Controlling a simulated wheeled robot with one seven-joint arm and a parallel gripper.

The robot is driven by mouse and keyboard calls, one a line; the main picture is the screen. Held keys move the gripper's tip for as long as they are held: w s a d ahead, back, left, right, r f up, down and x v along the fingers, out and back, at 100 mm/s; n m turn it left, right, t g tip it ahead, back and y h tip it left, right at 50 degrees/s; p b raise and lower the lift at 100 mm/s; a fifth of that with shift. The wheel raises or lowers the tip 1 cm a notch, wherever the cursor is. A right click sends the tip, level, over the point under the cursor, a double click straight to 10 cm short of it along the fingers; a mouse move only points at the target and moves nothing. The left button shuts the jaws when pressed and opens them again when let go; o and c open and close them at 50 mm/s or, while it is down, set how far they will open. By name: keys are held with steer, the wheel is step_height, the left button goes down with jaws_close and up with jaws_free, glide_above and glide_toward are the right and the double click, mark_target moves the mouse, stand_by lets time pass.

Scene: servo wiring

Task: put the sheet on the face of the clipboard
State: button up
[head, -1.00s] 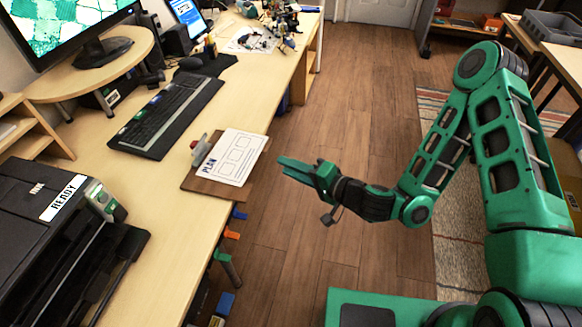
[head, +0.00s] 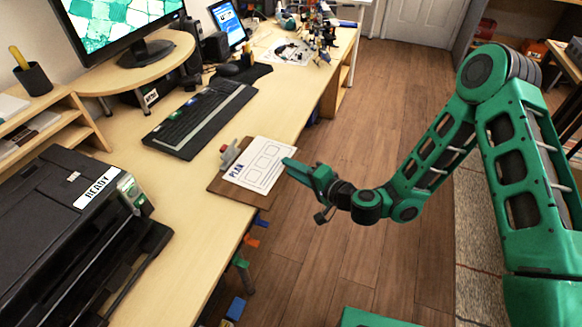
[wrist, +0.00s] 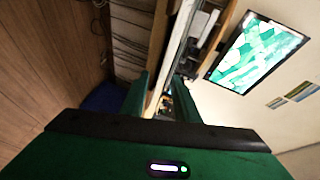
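The white sheet (head: 262,165), printed PLAN with outlined boxes, lies over the brown clipboard (head: 232,194) near the desk's right edge. Brown board shows along its left and near sides. The clip (head: 230,154), with a red knob, is at the board's far left; I cannot tell whether it grips the sheet. My gripper (head: 287,164) is at the sheet's right edge, its tip overlapping the sheet in the head view; I cannot tell whether they touch. In the wrist view my gripper (wrist: 160,95) has its fingers apart, with no sheet clearly between them.
The desk (head: 185,235) carries a keyboard (head: 200,118) behind the clipboard and a black printer (head: 70,230) at near left. A monitor (head: 120,25) stands at the back left; it also shows in the wrist view (wrist: 258,55). Open wooden floor (head: 355,120) lies right of the desk.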

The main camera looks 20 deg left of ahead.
steer(key=shift+x, duration=0.85)
jaws_close()
